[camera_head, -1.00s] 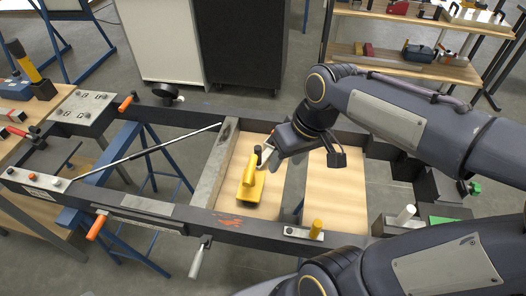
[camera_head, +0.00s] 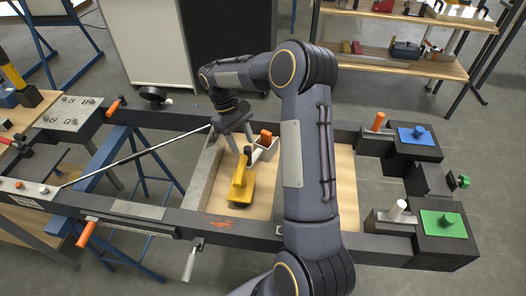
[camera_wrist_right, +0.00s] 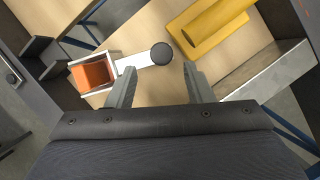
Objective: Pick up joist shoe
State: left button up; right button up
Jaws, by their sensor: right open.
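The joist shoe appears to be the small grey metal bracket (camera_head: 264,150) with an orange inside and a black round knob. It lies on the wooden board in the frame. In the right wrist view the shoe (camera_wrist_right: 94,73) shows its open box end at left and its plate with the black knob (camera_wrist_right: 161,54) between and just beyond the fingertips. My right gripper (camera_head: 236,138) points down beside the shoe, open and empty; its two fingers (camera_wrist_right: 157,74) are apart. I cannot tell its exact height above the knob. My left gripper is not in view.
A yellow handled tool (camera_head: 238,190) lies close to the shoe. The dark frame rail (camera_head: 190,222) and a grey metal strip (camera_head: 203,172) bound the board. Blue (camera_head: 417,136) and green (camera_head: 443,222) blocks sit at the right end. A thin rod (camera_head: 135,157) crosses the left opening.

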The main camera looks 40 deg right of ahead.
aim_at(246, 153)
jog(key=x, duration=0.5)
jog(key=shift+a, duration=0.15)
jog(key=shift+r, duration=0.1)
grip_shut()
